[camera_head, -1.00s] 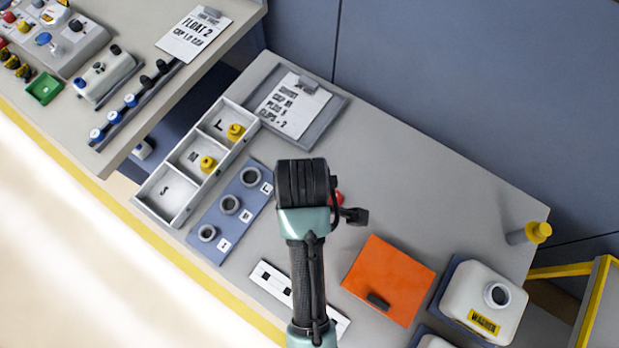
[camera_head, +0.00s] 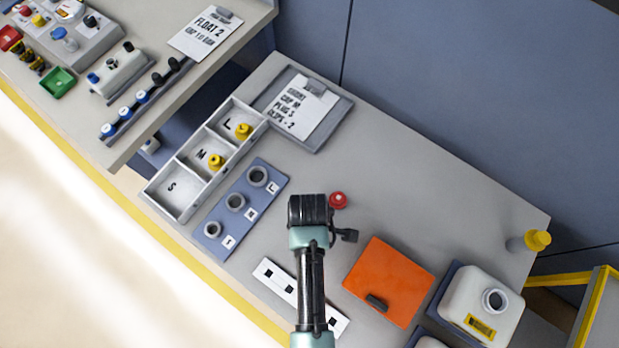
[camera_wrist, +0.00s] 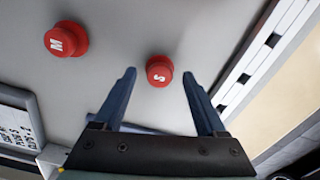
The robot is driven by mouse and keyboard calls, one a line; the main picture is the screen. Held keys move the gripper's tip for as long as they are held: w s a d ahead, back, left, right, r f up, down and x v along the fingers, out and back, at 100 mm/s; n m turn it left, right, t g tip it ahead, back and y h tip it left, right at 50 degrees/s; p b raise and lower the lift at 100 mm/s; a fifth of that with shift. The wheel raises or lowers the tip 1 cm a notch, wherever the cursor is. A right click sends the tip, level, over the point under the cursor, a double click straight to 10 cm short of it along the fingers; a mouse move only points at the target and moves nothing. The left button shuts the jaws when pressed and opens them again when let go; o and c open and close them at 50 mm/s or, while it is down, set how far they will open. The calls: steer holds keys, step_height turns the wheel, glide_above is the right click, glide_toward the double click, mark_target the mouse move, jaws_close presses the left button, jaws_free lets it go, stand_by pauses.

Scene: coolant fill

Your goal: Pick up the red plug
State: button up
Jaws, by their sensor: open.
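Two red round plugs show in the wrist view. One marked S (camera_wrist: 159,71) sits between and just beyond my fingertips. A larger one marked M (camera_wrist: 66,39) is to the left. Both rest on the grey tabletop. My gripper (camera_wrist: 158,74) is open and empty, its two dark fingers on either side of the S plug's line; I cannot tell the height gap. In the head view one red plug (camera_head: 338,200) shows right of my wrist; its letter is too small to read. My arm appears to hide the other plug and the fingers there.
Left of my arm are a blue ring plate (camera_head: 268,207) and a compartment tray (camera_head: 168,183) holding yellow pieces. A clipboard (camera_head: 337,130) lies behind. A white strip (camera_head: 268,272), an orange panel (camera_head: 396,268) and a white tank (camera_head: 463,295) are nearby. The back middle tabletop is clear.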

steer(key=shift+f, duration=0.35)
jaws_close()
steer(key=shift+r, duration=0.15)
